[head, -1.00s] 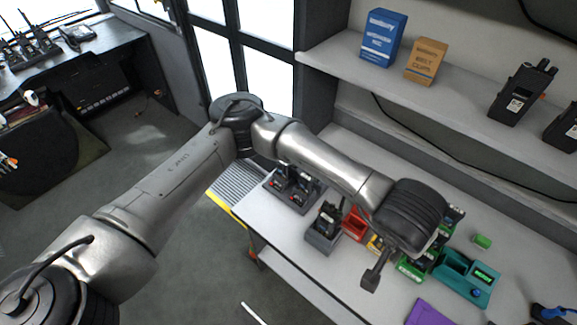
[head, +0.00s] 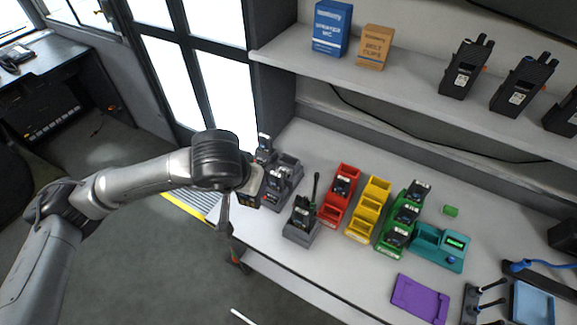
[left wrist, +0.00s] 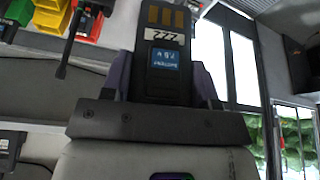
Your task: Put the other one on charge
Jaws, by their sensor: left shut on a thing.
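My left gripper (head: 246,184) is shut on a dark battery pack (left wrist: 166,90) with gold contacts, a white numbered label and a blue label. In the left wrist view the pack stands between purple finger pads. In the head view the gripper is beside and partly in front of a dark grey charger (head: 290,166) with several bays, at the left end of the bench. Dark packs sit in this charger; some bays are hidden. A single grey charger (head: 299,235) to its right holds a radio (head: 303,210) with an antenna. My right gripper is out of view.
Red (head: 333,215), yellow (head: 359,232) and green (head: 390,246) bins stand right of the chargers; the red and green hold dark packs. A teal device (head: 428,250) and purple tray (head: 420,298) lie farther right. A shelf (head: 400,88) with boxes and radios overhangs the back.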

